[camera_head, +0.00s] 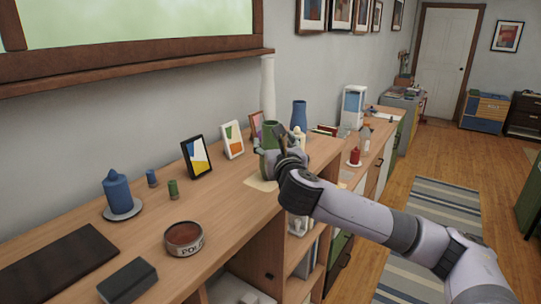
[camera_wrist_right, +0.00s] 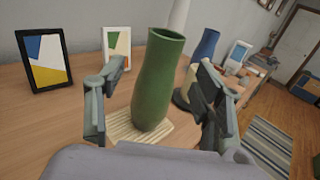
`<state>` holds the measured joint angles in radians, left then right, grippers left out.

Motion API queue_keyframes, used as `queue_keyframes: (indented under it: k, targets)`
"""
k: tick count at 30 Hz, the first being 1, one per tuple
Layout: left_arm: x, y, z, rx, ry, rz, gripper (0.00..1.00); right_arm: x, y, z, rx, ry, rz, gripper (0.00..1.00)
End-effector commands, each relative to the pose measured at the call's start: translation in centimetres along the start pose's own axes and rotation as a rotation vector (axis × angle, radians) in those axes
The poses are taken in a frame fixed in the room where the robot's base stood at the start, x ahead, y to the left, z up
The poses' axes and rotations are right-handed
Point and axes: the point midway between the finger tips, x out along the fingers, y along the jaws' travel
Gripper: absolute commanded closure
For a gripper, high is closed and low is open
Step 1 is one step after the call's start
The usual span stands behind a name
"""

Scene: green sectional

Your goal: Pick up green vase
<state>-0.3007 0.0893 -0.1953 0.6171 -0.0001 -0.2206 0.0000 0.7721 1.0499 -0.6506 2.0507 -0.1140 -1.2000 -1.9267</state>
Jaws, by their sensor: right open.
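The green vase (camera_wrist_right: 157,82) stands upright on a pale woven mat (camera_wrist_right: 124,128) on the wooden cabinet top. In the head view the green vase (camera_head: 268,138) is partly hidden by my right gripper (camera_head: 279,143). In the right wrist view my right gripper (camera_wrist_right: 157,105) is open, with one finger on each side of the vase. A gap shows between the vase and the left finger. The right finger is close to the vase, and I cannot tell if it touches. My left gripper is in neither view.
A blue vase (camera_head: 299,116) and a tall white vase (camera_head: 267,88) stand behind the green one. Picture frames (camera_head: 197,157) stand along the wall to the left. A blue candle (camera_head: 117,193) and a round tin (camera_head: 184,239) are nearer on the cabinet.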

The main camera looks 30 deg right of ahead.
Motion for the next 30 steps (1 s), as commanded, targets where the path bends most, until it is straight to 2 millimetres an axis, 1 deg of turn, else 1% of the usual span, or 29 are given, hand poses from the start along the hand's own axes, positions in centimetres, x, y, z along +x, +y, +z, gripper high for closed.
queue_keyframes:
  k: [1,3,8,11,16,19,23,30]
  targets:
    - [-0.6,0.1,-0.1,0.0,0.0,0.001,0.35,0.9,0.0,0.3,0.001,0.001,-0.001,0.38]
    - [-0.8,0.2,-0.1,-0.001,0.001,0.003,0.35,1.9,0.0,0.3,0.001,-0.001,-0.001,0.38]
    - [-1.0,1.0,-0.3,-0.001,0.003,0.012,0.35,3.0,0.0,0.2,0.001,-0.002,0.001,0.38]
    - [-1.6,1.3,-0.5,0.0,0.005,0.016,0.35,3.7,-0.1,0.4,0.001,-0.001,-0.001,0.38]
    - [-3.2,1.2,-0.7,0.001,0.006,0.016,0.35,6.2,-0.5,0.9,0.001,0.0,-0.001,0.38]
    - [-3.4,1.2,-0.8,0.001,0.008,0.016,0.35,7.4,-0.4,0.7,0.002,0.0,-0.001,0.38]
    - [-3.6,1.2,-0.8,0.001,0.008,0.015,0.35,8.2,-0.4,0.6,0.001,-0.002,0.001,0.38]
    - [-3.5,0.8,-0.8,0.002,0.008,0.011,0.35,8.2,-0.4,0.5,0.001,-0.002,0.001,0.39]
